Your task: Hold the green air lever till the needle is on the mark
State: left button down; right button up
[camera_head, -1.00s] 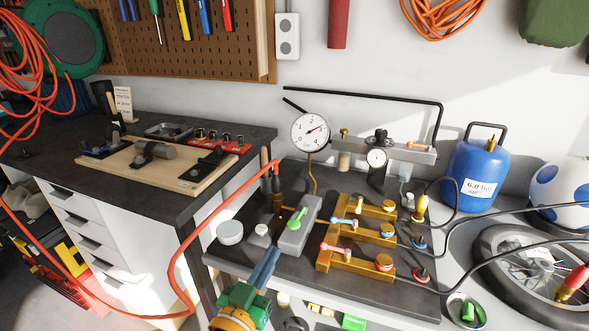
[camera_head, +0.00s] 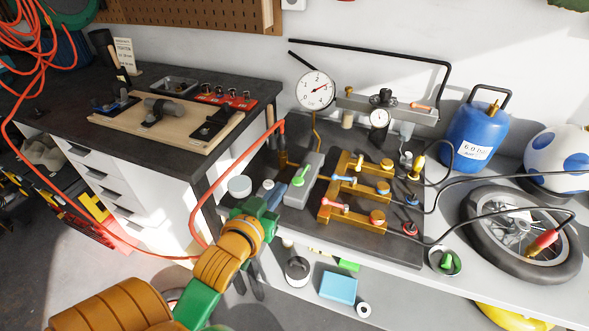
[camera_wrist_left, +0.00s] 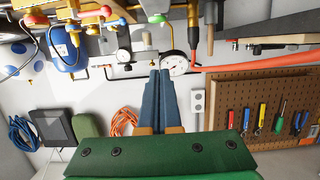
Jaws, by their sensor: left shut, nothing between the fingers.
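The green air lever (camera_head: 299,177) stands on a grey block (camera_head: 304,186) at the left of the dark board. It also shows at the top of the left wrist view (camera_wrist_left: 157,18). The large white dial gauge (camera_head: 316,90) is behind it, its red needle pointing up and right; the mark is too small to make out. The gauge also shows past the fingertips in the left wrist view (camera_wrist_left: 174,63). My left gripper (camera_head: 271,189) has blue fingers, shut and empty, just left of the lever's block and apart from the lever. My right gripper is not in view.
A gold manifold (camera_head: 352,190) with several coloured levers stands right of the grey block. A small gauge (camera_head: 379,118), a blue tank (camera_head: 474,135) and a wheel (camera_head: 521,236) are farther right. A red hose (camera_head: 236,167) runs close behind my left gripper.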

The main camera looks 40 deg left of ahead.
pick_arm(q)
send_over(293, 198)
jog(key=shift+w+f+p, duration=0.25)
jog(key=shift+f+p, duration=0.1)
jog(key=shift+f, duration=0.85)
jog(key=f, duration=0.2)
jog(key=shift+w+a+f, duration=0.1)
jog(key=shift+w+f, duration=0.15)
jog(key=shift+f, duration=0.15)
jog(key=shift+s+f, duration=0.1)
jog(key=shift+f, duration=0.6)
jog(key=f+t+b, duration=0.1)
jog(key=b, duration=0.1)
jog(key=f+b, duration=0.1)
jog(key=b, duration=0.2)
jog(key=f+t+b, duration=0.1)
jog(key=f+b, duration=0.1)
jog(key=b, duration=0.1)
jog(key=shift+s+t+y, duration=0.3)
jog(key=shift+s, duration=0.05)
jog(key=shift+r+p, duration=0.35)
jog(key=shift+r, duration=0.1)
